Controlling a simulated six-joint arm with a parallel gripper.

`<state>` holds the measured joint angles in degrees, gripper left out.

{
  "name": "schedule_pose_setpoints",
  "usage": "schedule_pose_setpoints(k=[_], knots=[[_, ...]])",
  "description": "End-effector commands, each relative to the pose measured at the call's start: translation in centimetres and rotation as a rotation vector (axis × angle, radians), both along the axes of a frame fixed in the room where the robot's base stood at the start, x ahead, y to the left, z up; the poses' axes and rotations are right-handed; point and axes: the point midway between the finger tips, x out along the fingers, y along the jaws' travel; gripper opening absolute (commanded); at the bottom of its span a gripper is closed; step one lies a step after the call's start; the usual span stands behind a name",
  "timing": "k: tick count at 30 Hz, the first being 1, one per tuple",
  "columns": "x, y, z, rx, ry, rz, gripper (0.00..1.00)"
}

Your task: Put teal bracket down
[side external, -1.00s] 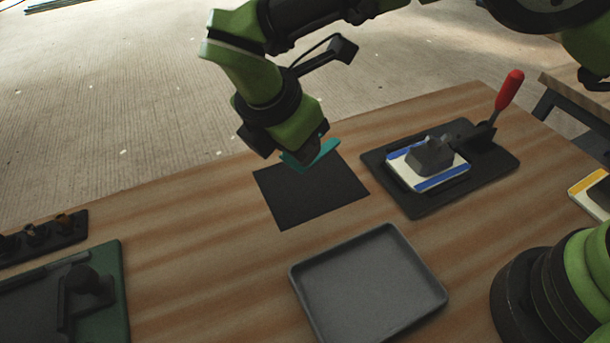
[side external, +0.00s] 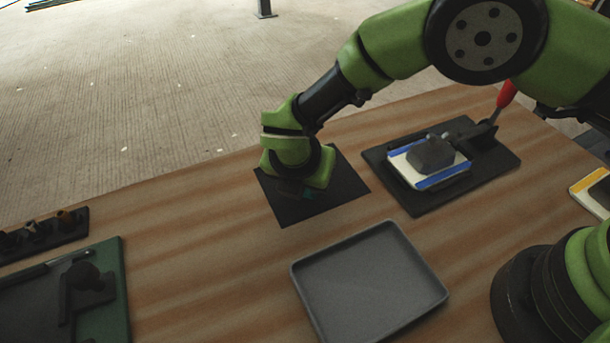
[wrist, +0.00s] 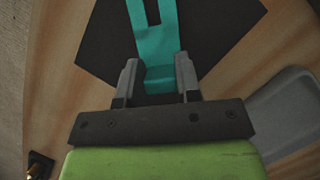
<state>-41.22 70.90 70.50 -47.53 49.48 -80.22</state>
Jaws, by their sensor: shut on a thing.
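The teal bracket (wrist: 155,45) is between the two fingers of my gripper (wrist: 158,75) in the wrist view. A slot shows at its far end, and its near end is at the fingers. My gripper is shut on the bracket, low over the black mat (side external: 350,187). The mat also shows in the wrist view (wrist: 215,35). I cannot tell whether the bracket touches the mat.
An empty grey tray (side external: 365,285) lies in front of the mat. To the right is a dark board (side external: 415,203) with a white and blue block, a grey lump and a red-handled tool (side external: 506,95). A green board (side external: 118,290) and a dark rack (side external: 40,232) stand at left.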

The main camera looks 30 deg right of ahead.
Motion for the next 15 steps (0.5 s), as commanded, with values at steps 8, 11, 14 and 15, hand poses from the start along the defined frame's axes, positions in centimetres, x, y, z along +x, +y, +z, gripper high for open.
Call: schedule_pose_setpoints(k=[8,11,14,15], knots=[[0.02,0.02,-0.22,0.001,-0.001,0.000,0.06],[0.01,0.00,-0.48,0.000,0.000,0.000,0.06],[0.01,0.01,-0.52,0.000,0.000,0.000,0.48],[0.01,0.00,-0.51,0.000,0.000,0.000,0.57]])
